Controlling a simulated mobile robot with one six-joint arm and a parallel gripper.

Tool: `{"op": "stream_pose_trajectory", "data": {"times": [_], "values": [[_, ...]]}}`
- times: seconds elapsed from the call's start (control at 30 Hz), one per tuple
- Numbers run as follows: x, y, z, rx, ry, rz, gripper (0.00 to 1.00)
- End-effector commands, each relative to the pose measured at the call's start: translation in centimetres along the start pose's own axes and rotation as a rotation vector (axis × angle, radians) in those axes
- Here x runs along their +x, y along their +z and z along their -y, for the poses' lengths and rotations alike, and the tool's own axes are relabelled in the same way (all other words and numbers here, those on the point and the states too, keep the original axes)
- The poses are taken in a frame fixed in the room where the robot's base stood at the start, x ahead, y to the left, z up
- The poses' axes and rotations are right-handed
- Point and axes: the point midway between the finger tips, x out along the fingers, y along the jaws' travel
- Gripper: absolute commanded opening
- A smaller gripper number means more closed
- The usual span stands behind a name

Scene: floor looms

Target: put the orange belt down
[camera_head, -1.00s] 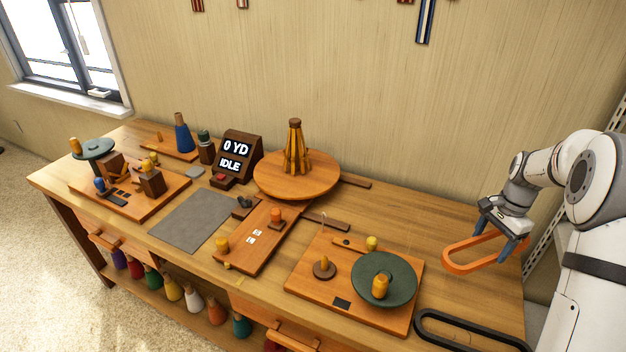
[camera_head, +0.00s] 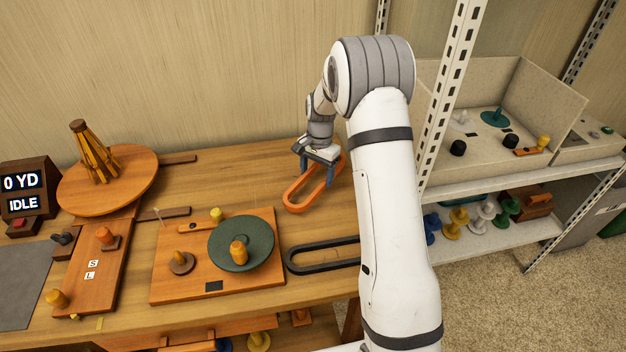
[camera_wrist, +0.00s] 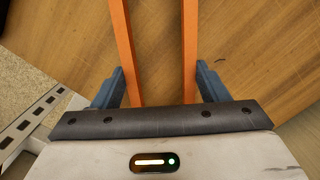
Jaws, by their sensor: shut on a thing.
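The orange belt (camera_head: 301,203) is a long flat loop near the right end of the wooden workbench. My gripper (camera_head: 319,172) is shut on it, with one blue finger on each outer side. In the wrist view the two orange strands of the belt (camera_wrist: 191,50) run away from between the fingers (camera_wrist: 160,88). The belt lies low over the bench top; I cannot tell whether it touches the wood.
A black belt loop (camera_head: 322,268) lies in front of it on the bench. A wooden board with a green disc (camera_head: 262,232) stands to the left. A round wooden turntable (camera_head: 131,187) is farther left. A metal shelf post (camera_head: 447,95) rises to the right.

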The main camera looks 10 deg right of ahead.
Motion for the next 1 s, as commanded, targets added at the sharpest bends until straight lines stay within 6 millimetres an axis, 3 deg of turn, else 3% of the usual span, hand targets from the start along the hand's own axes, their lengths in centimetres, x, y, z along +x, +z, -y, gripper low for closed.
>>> {"op": "stream_pose_trajectory", "data": {"times": [0.2,0.53,0.57,0.8,1.0], "values": [[3.0,-0.2,0.0,0.000,0.002,0.002,0.40],[3.4,-0.2,0.0,-0.001,0.001,0.001,0.40],[3.4,-0.2,0.0,-0.002,0.001,0.000,0.68],[3.3,-0.2,0.1,-0.002,0.001,0.000,0.88],[3.3,-0.2,0.1,-0.002,0.001,0.000,0.89]]}}
